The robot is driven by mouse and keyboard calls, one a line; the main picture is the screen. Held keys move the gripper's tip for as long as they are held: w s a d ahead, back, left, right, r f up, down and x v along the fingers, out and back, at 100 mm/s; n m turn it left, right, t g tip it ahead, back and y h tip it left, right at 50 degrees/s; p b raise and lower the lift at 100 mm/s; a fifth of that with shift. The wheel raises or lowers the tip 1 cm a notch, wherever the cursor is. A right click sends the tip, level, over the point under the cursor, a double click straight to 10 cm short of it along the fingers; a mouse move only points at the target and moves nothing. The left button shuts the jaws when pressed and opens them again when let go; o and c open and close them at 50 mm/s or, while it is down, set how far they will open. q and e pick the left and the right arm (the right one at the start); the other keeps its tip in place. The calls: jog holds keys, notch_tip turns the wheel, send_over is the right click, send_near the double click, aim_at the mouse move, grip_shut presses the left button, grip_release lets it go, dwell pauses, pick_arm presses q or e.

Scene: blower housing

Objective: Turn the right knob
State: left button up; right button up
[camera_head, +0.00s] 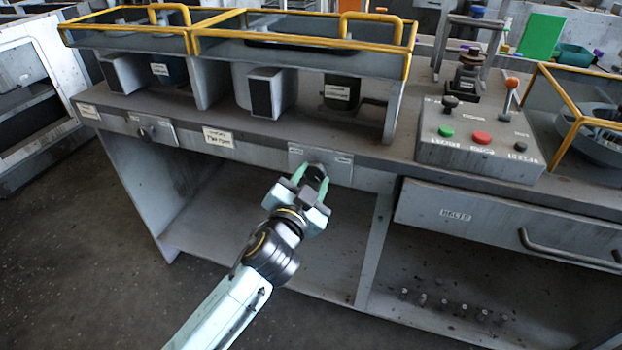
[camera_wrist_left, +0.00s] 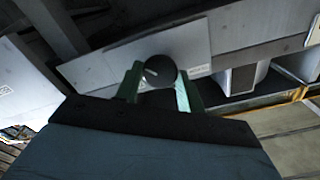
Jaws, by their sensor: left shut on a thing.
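The right knob (camera_wrist_left: 160,72) is a round dark knob with a pale mark on its face, set on a light metal plate. In the head view the plate (camera_head: 340,170) sits on the front edge of the bench, below the right-hand caged unit. My left gripper (camera_head: 313,173) reaches up to this knob, with its green fingers on either side of it and shut on it. In the left wrist view the fingers (camera_wrist_left: 158,85) flank the knob. The gripper partly hides the knob in the head view. The left knob (camera_head: 147,132) sits on another plate further left. My right gripper is out of view.
A control box (camera_head: 482,150) with green and red buttons and an orange-topped lever stands on the bench to the right. A drawer (camera_head: 470,216) labelled bolts is below it. Yellow-framed cages (camera_head: 300,45) stand along the bench. The lower shelf (camera_head: 225,240) under the plate is mostly bare.

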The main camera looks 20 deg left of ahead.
pick_arm(q)
jog(key=o, duration=1)
jog(key=shift+c, duration=0.2)
jog(key=shift+s, duration=0.35)
jog(key=s+p, duration=0.1)
jog(key=s, duration=1.1)
jog(key=shift+s+a, duration=0.2)
jog(key=shift+s, duration=0.15)
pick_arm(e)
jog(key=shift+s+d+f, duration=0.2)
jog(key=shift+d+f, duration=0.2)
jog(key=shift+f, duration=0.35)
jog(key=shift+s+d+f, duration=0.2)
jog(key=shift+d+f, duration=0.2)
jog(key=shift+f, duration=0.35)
